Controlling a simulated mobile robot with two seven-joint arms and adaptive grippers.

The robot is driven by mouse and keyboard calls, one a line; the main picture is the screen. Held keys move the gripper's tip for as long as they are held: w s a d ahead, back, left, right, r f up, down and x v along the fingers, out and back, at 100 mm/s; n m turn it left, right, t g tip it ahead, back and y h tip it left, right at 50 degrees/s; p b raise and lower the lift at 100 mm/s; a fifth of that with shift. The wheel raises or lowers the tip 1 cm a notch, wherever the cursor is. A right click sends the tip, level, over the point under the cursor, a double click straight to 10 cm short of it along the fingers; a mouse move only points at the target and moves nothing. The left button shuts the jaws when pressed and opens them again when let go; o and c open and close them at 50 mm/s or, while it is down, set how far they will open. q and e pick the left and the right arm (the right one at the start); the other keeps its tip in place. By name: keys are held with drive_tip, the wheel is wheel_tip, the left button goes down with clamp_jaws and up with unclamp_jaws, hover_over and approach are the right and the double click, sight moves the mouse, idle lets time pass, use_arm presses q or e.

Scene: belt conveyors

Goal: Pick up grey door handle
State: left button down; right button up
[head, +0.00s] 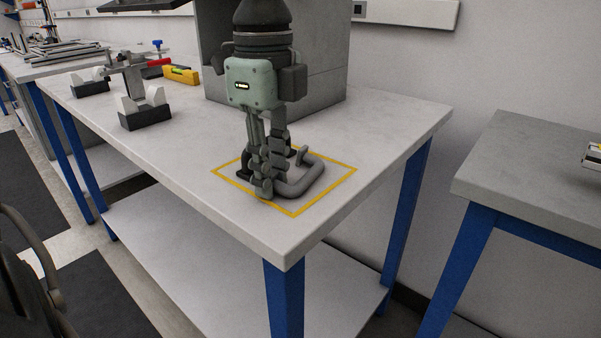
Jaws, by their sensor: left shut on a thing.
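The grey door handle (305,183) is a bent, U-shaped bar within the yellow taped square (335,190) on the light grey workbench. My left gripper (264,187) points down over the square, with its fingers shut on the handle's left part. The fingers hide part of the handle. I cannot tell whether the handle touches the table or is slightly above it. My right gripper is not in view.
A grey box-like cabinet (325,95) stands behind the gripper. A black block with white supports (145,112) and a yellow level (181,75) lie at the back left. Another grey table (540,165) stands at right, across a gap.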

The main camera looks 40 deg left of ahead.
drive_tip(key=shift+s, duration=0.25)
